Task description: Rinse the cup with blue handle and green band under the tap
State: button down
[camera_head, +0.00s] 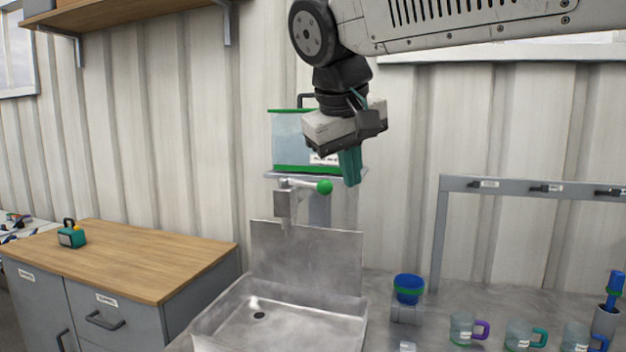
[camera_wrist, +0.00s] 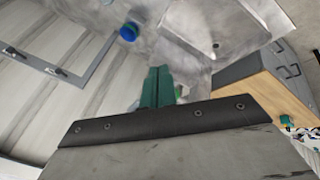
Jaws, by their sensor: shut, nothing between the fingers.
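My gripper (camera_head: 350,182) is shut and empty, its teal fingers pointing down in the air above and right of the tap. The fingers also show pressed together in the wrist view (camera_wrist: 157,88). The tap (camera_head: 285,203) is a grey fitting with a green-ball lever (camera_head: 324,187) over the metal sink (camera_head: 285,312). A clear cup with a blue handle (camera_head: 578,337) stands at the lower right on the counter, partly cut off by the frame edge; its band colour is hard to tell. It is far from my gripper.
A purple-handled cup (camera_head: 462,328) and a teal-handled cup (camera_head: 520,335) stand beside it. A blue, green-banded vessel (camera_head: 408,288) sits on a grey block right of the sink. A grey rack (camera_head: 530,188) rises behind the cups. A clear tank (camera_head: 290,140) stands above the tap.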

aim_at(304, 184)
jog(key=w+a+r+n+t, duration=0.1)
jog(key=w+a+r, duration=0.1)
jog(key=a, duration=0.4)
jog(key=w+a+r+t, duration=0.1)
jog(key=a+r, duration=0.2)
jog(key=a, duration=0.2)
jog(key=w+d+f, duration=0.5)
jog(key=w+f, duration=0.2)
jog(key=f, duration=0.1)
jog(key=shift+w+f, duration=0.35)
jog(key=shift+w, duration=0.05)
jog(key=shift+a, duration=0.1)
